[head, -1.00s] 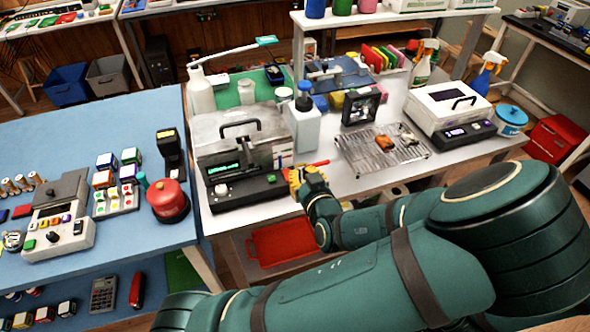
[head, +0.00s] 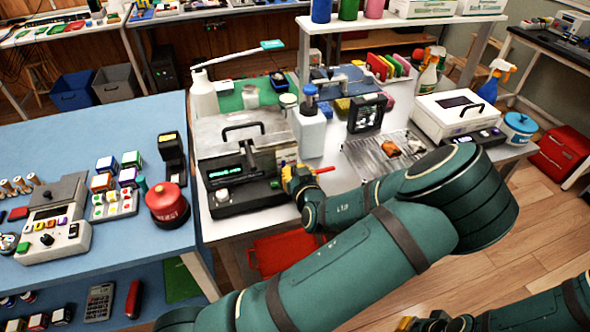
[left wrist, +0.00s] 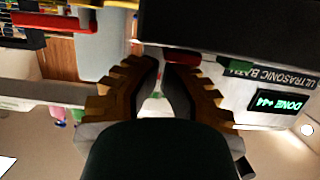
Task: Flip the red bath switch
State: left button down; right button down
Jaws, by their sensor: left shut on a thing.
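The ultrasonic bath (head: 236,196) stands on the white bench with a black front panel and a lit green display, which also shows upside down as "DONE +44" in the left wrist view (left wrist: 277,103). My left gripper (head: 292,179) is at the panel's right end, shut on the switch; the fingers (left wrist: 162,66) partly hide the contact. My right gripper (head: 428,322) shows only partly at the bottom edge.
A red-handled item (head: 324,169) lies just right of my left gripper. A white bottle (head: 309,134) stands behind it. A wire rack (head: 372,157) with orange and pale items is to the right. A red tray (head: 283,249) sits under the bench. The blue table (head: 110,242) is at left.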

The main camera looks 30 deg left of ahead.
pick_arm(q)
jog(key=shift+a+f+g+h+p, duration=0.1)
jog(key=shift+f+g+h+p, duration=0.25)
jog(key=shift+p, duration=0.5)
jog(key=shift+s+d, duration=0.1)
jog(key=shift+d, duration=0.1)
jog(key=shift+s+d, duration=0.4)
jog(key=shift+d, duration=0.05)
